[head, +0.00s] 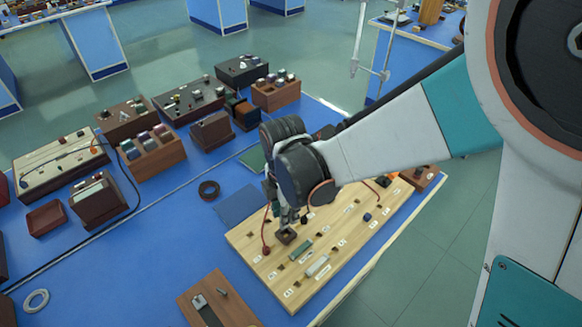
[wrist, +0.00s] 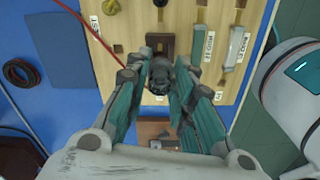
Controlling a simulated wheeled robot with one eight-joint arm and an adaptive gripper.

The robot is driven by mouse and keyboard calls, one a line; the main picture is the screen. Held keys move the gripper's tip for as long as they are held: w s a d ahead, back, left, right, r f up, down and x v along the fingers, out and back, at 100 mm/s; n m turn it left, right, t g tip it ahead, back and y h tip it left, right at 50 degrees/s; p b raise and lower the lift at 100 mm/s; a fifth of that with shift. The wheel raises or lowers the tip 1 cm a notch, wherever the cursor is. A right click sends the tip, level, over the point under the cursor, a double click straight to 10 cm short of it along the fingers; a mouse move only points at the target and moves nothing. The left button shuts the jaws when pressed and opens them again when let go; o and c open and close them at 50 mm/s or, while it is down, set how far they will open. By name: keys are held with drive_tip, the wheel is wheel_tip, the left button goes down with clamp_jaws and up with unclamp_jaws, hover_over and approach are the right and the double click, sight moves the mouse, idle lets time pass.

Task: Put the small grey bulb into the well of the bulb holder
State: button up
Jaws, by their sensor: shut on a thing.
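My gripper (wrist: 160,66) is shut on a small dark grey thing, which looks like the grey bulb (wrist: 160,80), mostly hidden between the fingers. The bulb holder looks to be the brown square block (wrist: 152,40) on the wooden board, just beyond the fingertips in the wrist view. Its dark well shows in its top. In the head view my gripper (head: 287,220) points down close above the brown holder (head: 286,238). The bulb cannot be made out there, and I cannot tell whether it touches the holder.
The wooden board (head: 262,268) has several holes, labels, a green block (head: 301,249), a pale block (head: 318,265) and a red cable (head: 265,228).

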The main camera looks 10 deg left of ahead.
drive_tip(key=shift+f+b, duration=2.3)
drive_tip(key=shift+f, duration=0.85)
drive_tip(key=o, duration=1)
drive_tip(key=shift+c, duration=0.2)
drive_tip(key=shift+r, duration=0.15)
